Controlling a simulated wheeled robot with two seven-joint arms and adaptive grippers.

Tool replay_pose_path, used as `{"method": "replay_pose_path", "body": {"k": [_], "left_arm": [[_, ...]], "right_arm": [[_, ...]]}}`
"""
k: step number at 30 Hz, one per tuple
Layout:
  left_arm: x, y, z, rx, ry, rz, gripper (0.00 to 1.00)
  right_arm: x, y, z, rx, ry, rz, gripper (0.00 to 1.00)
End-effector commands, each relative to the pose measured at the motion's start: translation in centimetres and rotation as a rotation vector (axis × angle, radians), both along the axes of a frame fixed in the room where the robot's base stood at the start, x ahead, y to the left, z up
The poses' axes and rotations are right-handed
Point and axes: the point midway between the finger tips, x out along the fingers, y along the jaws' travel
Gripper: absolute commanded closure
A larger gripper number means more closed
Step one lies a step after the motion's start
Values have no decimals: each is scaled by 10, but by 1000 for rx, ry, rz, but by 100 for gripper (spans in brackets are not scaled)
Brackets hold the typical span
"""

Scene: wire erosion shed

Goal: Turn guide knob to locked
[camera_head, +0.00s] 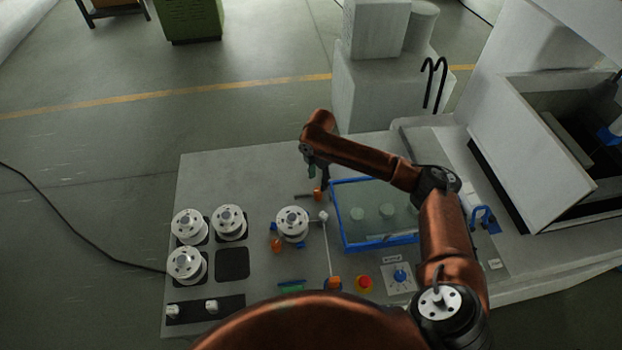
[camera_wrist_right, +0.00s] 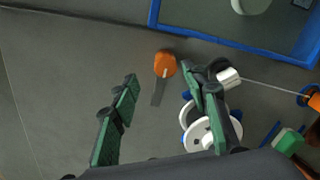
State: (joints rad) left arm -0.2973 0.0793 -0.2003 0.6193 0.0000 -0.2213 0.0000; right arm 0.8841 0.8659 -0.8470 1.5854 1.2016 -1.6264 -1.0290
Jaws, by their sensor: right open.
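An orange knob (camera_head: 317,194) with a grey bar beside it sits on the worktop, left of the blue-framed tank. In the right wrist view the orange knob (camera_wrist_right: 165,64) lies ahead of the gap between my fingers, its grey bar pointing down toward the gap. My right gripper (camera_head: 315,172) is open and empty above this spot; in its wrist view the green-padded fingers (camera_wrist_right: 163,115) stand wide apart. A blue dial (camera_head: 400,276) on a white plate stands at the front right. I cannot tell which is named the guide knob; no locked marking is readable. My left gripper is not shown.
A white spool (camera_head: 292,222) and a white roller (camera_head: 323,216) with a taut wire stand close by the right gripper. The blue-framed tank (camera_head: 380,243) lies under my right arm. A red button (camera_head: 364,283) is left of the dial. The worktop's back left is clear.

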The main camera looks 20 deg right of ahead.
Motion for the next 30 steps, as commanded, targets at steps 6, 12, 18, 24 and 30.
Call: {"method": "replay_pose_path", "body": {"k": [6,12,18,24,30], "left_arm": [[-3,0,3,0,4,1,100],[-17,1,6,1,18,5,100],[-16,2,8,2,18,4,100],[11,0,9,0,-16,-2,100],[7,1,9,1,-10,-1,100]], "right_arm": [[-2,1,-26,0,4,3,58],[6,2,-61,0,10,3,58],[7,0,-80,-1,11,1,58],[6,-1,-83,-1,9,1,58],[6,0,-82,-1,9,0,64]]}}
